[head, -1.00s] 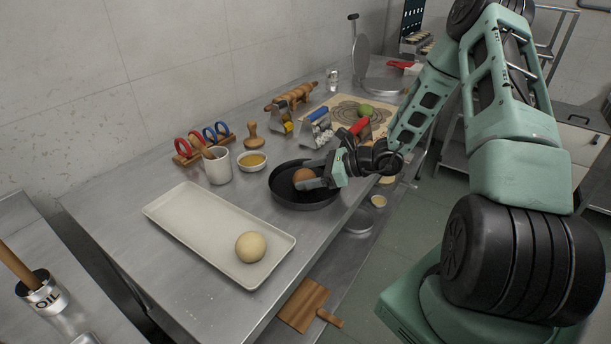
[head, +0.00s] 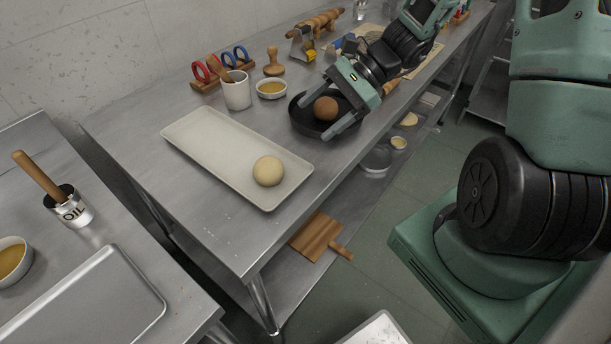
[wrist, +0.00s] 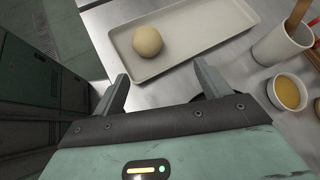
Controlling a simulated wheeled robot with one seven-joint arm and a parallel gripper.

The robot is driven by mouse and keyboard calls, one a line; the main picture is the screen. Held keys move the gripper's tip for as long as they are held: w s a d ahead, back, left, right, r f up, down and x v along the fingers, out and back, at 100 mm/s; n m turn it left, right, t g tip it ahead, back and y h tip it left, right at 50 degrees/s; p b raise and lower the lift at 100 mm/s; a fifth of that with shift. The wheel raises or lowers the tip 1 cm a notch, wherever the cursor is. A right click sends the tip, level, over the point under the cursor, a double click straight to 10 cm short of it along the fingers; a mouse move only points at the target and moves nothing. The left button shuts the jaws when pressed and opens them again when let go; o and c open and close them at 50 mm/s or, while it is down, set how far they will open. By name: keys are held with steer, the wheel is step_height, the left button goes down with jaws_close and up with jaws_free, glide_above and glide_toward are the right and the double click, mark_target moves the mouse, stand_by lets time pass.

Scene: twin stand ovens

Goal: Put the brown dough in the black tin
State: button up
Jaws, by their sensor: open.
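The brown dough (head: 326,109), a round ball, sits inside the round black tin (head: 299,124) on the steel table in the head view. My gripper (head: 334,104) is open at the tin, with one finger on the far side of the dough and the other low near the tin's front rim. I cannot tell whether a finger touches the dough. In the wrist view my open gripper (wrist: 162,86) has nothing visible between its fingertips. The dough is hidden there, and only a dark sliver shows by the right finger.
A pale dough ball (head: 268,171) lies on a long cream tray (head: 214,150) left of the tin. A white cup (head: 237,93) and a small bowl of yellow liquid (head: 271,90) stand behind. A wooden board (head: 316,236) lies on the lower shelf.

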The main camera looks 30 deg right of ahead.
steer(key=s+a+r+n+g+h, duration=0.1)
steer(key=s+a+r+n+h, duration=0.1)
steer(key=s+a+n+h, duration=0.3)
steer(key=s+a+r+n+g+h, duration=0.1)
steer(key=s+a+r+n+h, duration=0.2)
steer(key=s+a+n, duration=0.8)
steer(key=s+n+h, duration=0.2)
steer(key=s+n, duration=0.1)
steer(key=n, duration=0.5)
steer(key=shift+a+r+n, duration=0.3)
steer(key=shift+a+n, duration=0.05)
steer(key=shift+n, duration=0.05)
